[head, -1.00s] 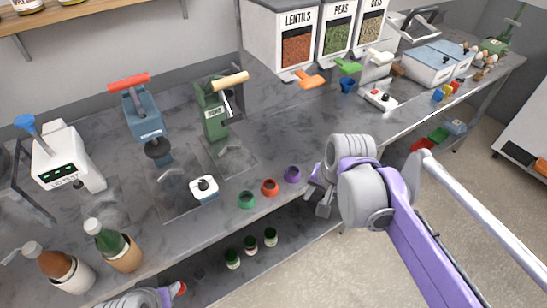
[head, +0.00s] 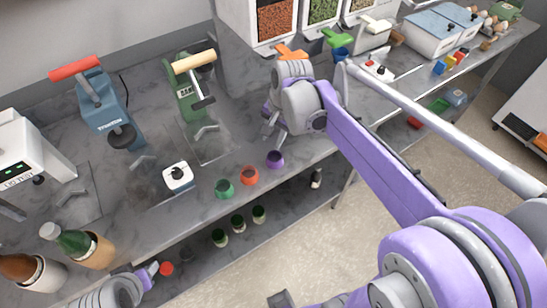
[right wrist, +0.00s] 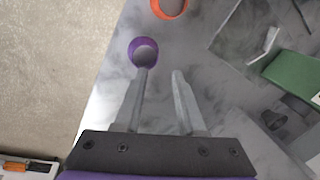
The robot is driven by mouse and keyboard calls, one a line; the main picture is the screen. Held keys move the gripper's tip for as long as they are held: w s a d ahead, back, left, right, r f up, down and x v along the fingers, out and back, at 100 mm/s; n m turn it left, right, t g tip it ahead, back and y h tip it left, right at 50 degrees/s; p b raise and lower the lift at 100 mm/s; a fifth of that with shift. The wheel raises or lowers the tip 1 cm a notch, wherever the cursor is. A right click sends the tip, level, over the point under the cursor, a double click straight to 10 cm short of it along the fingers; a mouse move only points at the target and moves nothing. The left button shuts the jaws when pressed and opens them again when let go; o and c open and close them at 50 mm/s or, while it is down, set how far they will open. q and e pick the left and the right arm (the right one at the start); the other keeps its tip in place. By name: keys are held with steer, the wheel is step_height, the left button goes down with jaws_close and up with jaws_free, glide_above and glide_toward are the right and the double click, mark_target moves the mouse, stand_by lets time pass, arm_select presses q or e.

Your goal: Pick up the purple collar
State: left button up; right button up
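The purple collar (head: 275,159) is a small open ring standing near the counter's front edge, at the right end of a row with a red collar (head: 249,176) and a green collar (head: 224,189). My right gripper (head: 270,131) is just behind it in the head view. In the right wrist view my right gripper (right wrist: 162,76) is open, with nothing between its fingers. There the purple collar (right wrist: 134,48) shows by the left fingertip; I cannot tell whether they touch. My left gripper (head: 150,270) is at the lower left, its fingers unclear, beside a small red round thing (head: 166,268).
A blue press (head: 100,105) and a green press (head: 185,90) stand behind. A white button box (head: 178,177) sits left of the collars. Several jars (head: 238,223) stand on the shelf below. Dispensers (head: 290,48) are at the back right. Two bottles (head: 85,248) stand at lower left.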

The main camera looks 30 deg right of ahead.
steer(key=x, duration=0.6)
steer(key=shift+s+f, duration=0.25)
steer(key=shift+s, duration=0.05)
jaws_close()
